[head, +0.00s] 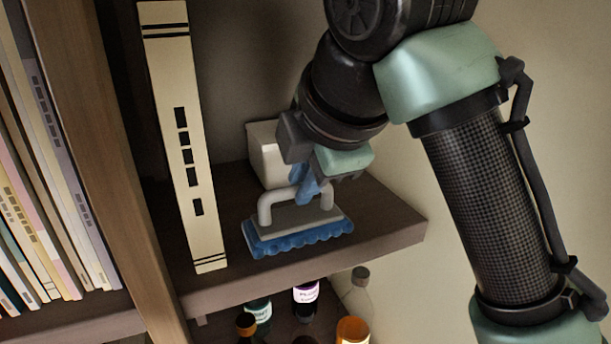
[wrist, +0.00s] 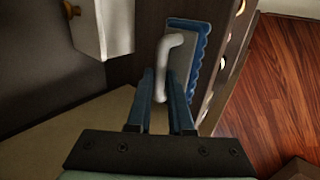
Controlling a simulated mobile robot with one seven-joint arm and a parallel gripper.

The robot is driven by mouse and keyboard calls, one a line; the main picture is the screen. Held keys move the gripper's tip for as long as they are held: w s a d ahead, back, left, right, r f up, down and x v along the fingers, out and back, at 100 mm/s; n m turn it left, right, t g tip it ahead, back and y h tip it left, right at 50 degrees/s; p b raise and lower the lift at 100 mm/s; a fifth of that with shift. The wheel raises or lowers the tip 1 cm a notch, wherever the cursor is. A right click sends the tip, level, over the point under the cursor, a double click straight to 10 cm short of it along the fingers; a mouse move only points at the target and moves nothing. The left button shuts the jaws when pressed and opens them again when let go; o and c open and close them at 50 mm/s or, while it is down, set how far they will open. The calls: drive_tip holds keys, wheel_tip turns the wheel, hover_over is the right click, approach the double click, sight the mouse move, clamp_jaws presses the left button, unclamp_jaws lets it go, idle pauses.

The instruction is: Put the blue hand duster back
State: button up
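The blue hand duster (head: 300,222) has a grey plate, a light grey looped handle and a blue fringed underside. In the head view it is at the front part of the shelf board (head: 390,215), level, fringe down; whether it rests on the board or hangs just above is unclear. My gripper (head: 303,190) is over it, with its blue fingers at the handle. In the wrist view the duster (wrist: 193,62) shows beyond the fingers, and the handle runs between the fingertips (wrist: 161,76). The fingers look closed on the handle, partly hiding it.
A tall cream book (head: 180,135) leans just left of the duster. A white box-like object (head: 266,153) stands behind it. Bottles (head: 306,296) stand on the shelf below. A wooden upright (head: 110,150) separates more books at the left. The board's right front is clear.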

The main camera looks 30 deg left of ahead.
drive_tip(key=o, duration=0.4)
drive_tip(key=shift+s, duration=0.1)
drive_tip(key=shift+r, duration=0.15)
drive_tip(key=b+v, duration=0.3)
drive_tip(key=v, duration=0.8)
wheel_tip(320, 180, up, 4)
drive_tip(key=m+t+y, duration=0.5)
drive_tip(key=m+y, duration=0.1)
hover_over(314, 222)
drive_tip(key=w+d+r+m+t, duration=0.1)
drive_tip(key=d+r+m+t, duration=0.25)
drive_tip(key=m+t, duration=0.3)
drive_tip(key=s+d+m+t+h, duration=0.2)
drive_tip(key=d+m+t+h, duration=0.1)
drive_tip(key=d+m+h, duration=0.1)
drive_tip(key=s+d+r+m+t+h, duration=0.1)
drive_tip(key=s+d+m+t+h, duration=0.2)
drive_tip(key=d+m+t+h, duration=0.1)
drive_tip(key=s+d+r+m+t+h, duration=0.1)
drive_tip(key=s+d+m+t+h, duration=0.2)
drive_tip(key=d+m, duration=0.3)
drive_tip(key=shift+s+d+m+t+h, duration=0.2)
drive_tip(key=shift+m+t+h, duration=0.35)
drive_tip(key=shift+m, duration=0.5)
